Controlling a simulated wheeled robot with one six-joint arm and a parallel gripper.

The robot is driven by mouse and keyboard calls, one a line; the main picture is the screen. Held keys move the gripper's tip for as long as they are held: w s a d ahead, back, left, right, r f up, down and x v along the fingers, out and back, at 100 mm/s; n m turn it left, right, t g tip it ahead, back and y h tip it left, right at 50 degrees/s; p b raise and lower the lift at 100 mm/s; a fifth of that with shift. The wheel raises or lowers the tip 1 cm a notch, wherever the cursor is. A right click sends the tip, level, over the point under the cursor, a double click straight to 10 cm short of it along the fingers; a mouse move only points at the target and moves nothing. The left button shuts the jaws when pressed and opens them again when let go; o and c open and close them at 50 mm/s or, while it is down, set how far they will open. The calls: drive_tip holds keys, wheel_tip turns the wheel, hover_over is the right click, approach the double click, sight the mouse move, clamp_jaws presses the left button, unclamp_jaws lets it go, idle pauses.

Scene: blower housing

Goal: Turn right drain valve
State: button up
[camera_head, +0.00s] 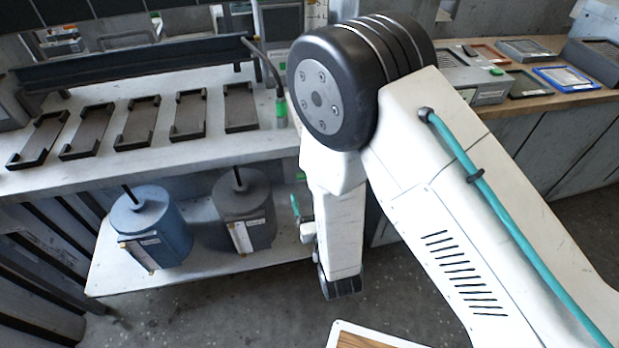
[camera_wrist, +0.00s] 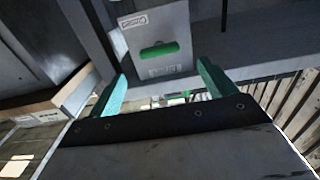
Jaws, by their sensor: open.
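In the wrist view, my gripper (camera_wrist: 162,70) is open, with its two teal fingers apart and nothing held between them. Ahead of the fingers is a grey panel (camera_wrist: 190,28) with a green horizontal bar (camera_wrist: 159,50) and white labels. A small green part (camera_wrist: 178,94) shows lower down between the fingers. I cannot tell which green part, if either, is the right drain valve. In the head view my arm hides most of the gripper; one teal finger (camera_head: 295,207) shows beside the grey drum (camera_head: 244,212).
A blue drum (camera_head: 155,235) stands left of the grey one on the low shelf (camera_head: 120,275). Above is a bench (camera_head: 60,180) with several dark trays. A dark pipe with a green end (camera_head: 281,108) hangs near my arm. A side counter (camera_head: 530,102) carries frames and boxes. Floor (camera_head: 240,310) shows in front.

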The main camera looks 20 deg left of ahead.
drive_tip(key=x, duration=0.7)
drive_tip(key=shift+w, duration=0.2)
drive_tip(key=shift+c, duration=0.3)
drive_tip(key=c, duration=0.9)
